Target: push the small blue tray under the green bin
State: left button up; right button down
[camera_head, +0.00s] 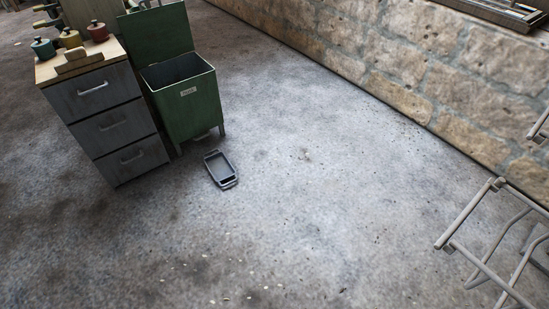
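A small dark blue-grey tray (209,156) lies flat on the floor in front of the green bin, apart from it, with its raised rim facing up. The green bin (193,111) stands on short legs with its lid (157,33) open at the back and a small label on its front. A low gap shows between the bin's underside and the floor. Neither of my grippers is in view.
A grey drawer cabinet (114,127) with a wooden top stands left of the bin, holding several small pots. A stone wall (400,62) runs along the right. A metal-framed rack (488,225) stands at the right edge. The floor in the middle is clear.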

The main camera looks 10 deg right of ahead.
aim_at(221, 169)
jog(key=i+z, duration=0.5)
jog(key=i, duration=0.75)
jog(key=i+l+u, duration=0.15)
jog(key=u, duration=0.2)
jog(key=i+l+u, duration=0.15)
jog(key=u, duration=0.25)
jog(key=i+l+u, duration=0.15)
jog(key=u, duration=0.2)
jog(key=l, duration=0.1)
